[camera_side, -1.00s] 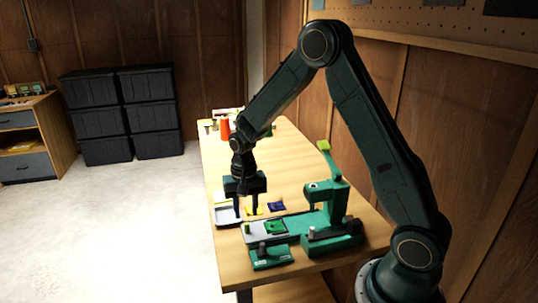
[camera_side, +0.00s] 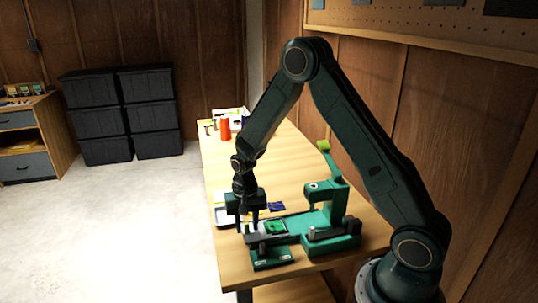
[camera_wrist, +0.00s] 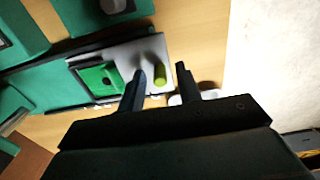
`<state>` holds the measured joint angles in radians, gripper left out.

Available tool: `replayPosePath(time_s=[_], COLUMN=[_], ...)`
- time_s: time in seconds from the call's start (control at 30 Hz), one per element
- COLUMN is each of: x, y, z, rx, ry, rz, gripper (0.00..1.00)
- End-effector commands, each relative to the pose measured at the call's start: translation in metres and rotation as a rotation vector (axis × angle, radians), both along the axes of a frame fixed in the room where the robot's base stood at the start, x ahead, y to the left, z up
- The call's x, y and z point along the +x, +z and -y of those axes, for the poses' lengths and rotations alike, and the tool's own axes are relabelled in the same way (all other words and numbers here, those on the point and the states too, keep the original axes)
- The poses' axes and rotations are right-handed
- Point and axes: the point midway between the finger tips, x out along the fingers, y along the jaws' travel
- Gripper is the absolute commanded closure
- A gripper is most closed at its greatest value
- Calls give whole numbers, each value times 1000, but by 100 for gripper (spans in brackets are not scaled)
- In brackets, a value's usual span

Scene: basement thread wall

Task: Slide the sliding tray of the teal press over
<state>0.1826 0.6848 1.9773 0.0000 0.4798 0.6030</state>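The teal press (camera_side: 330,215) stands on the near part of the table, with its upright at the right. Its sliding tray (camera_side: 262,229) is a grey plate bearing a green piece, and it extends left from the press; it also shows in the wrist view (camera_wrist: 128,54). A lime green knob (camera_wrist: 159,76) stands at the tray's outer end. My gripper (camera_side: 247,225) is down at that end. In the wrist view my gripper (camera_wrist: 161,75) is open, its fingers on either side of the knob, with gaps visible. Contact with the knob is not evident.
A light shallow dish (camera_side: 224,217) lies at the table's left edge, close to my gripper. A dark blue patch (camera_side: 277,206) lies behind the tray. An orange cone (camera_side: 225,130) and small items stand at the far end. The middle of the table is clear.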

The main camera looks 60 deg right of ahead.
Motion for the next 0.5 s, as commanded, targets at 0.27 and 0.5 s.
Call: replayPosePath(time_s=[0.27, 0.5], x=[0, -2], y=[0, 1], z=[0, 3], rx=[0, -1], ry=[0, -1], rz=[0, 1], gripper=[100, 100])
